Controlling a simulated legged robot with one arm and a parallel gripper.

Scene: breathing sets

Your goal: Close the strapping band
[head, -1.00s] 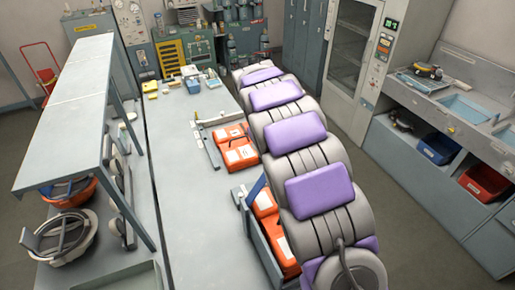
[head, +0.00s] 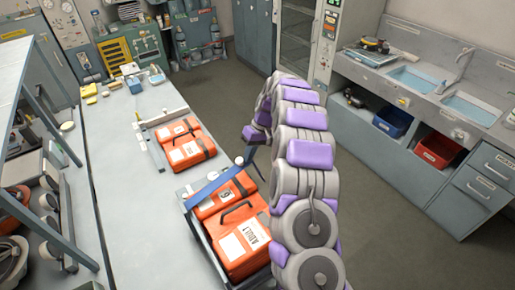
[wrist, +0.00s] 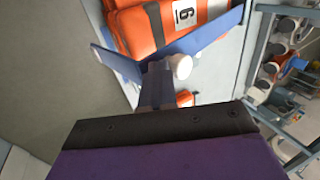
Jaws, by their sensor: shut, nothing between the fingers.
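The blue strapping band (head: 212,187) rises slantwise from the left edge of a grey open tray (head: 205,241). Its raised end, with a white round knob (head: 239,161), is beside my gripper (head: 249,158). Under and beside the band, orange cases (head: 238,240) sit in the tray; one is labelled ADULT. In the wrist view, the band (wrist: 208,38) crosses above an orange case (wrist: 160,22) labelled 9. My gripper (wrist: 158,72) is shut and empty, its tips close beside the white knob (wrist: 181,66). Whether they touch the band cannot be told.
Two more orange cases (head: 185,144) sit farther back on the grey bench (head: 130,200). A raised shelf (head: 38,100) stands along the left. A sink counter (head: 440,85) with blue and red bins below is at right. Open floor (head: 385,220) lies between.

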